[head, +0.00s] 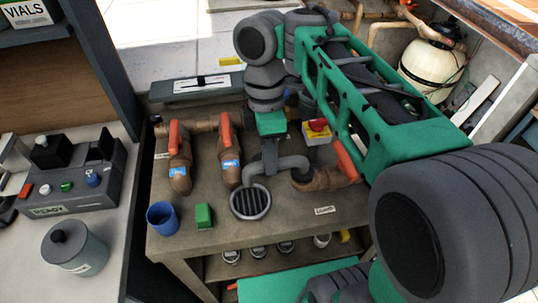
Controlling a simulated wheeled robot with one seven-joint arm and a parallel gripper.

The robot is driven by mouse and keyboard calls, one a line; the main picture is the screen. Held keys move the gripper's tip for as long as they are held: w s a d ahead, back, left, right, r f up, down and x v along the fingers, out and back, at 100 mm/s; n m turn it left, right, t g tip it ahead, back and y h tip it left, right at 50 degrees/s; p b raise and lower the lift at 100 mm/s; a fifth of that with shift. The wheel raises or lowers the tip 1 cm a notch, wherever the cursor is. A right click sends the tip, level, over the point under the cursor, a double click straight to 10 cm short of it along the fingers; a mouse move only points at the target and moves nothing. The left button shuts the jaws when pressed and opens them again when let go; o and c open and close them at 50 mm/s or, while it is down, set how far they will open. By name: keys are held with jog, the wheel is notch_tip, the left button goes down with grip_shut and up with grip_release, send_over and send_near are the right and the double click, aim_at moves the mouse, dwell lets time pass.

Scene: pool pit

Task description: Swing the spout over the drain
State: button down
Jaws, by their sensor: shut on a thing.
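The grey curved spout (290,162) rises from the brown pipe at the bench's middle and bends left and down. Its lower end is at the back edge of the drain (250,203), a round grey grate in the bench top; I cannot tell exactly how far over the grate it reaches. My gripper (270,164) comes down from above and is shut on the spout near its bend. My arm and gripper hide part of the spout and the pipes behind.
Brown pipes with orange-red handles (226,135) stand left of the spout. A blue cup (162,218) and a green block (204,216) sit left of the drain. A red-and-yellow button box (318,130) is behind.

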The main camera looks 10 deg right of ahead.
dwell(0.4)
jog(key=c, duration=1.5)
grip_release()
jog(key=shift+s, duration=0.1)
notch_tip(320, 180, up, 8)
jog(key=w+p, duration=0.1)
jog(key=p, duration=0.6)
jog(key=shift+w, duration=0.3)
jog(key=shift+f, duration=0.15)
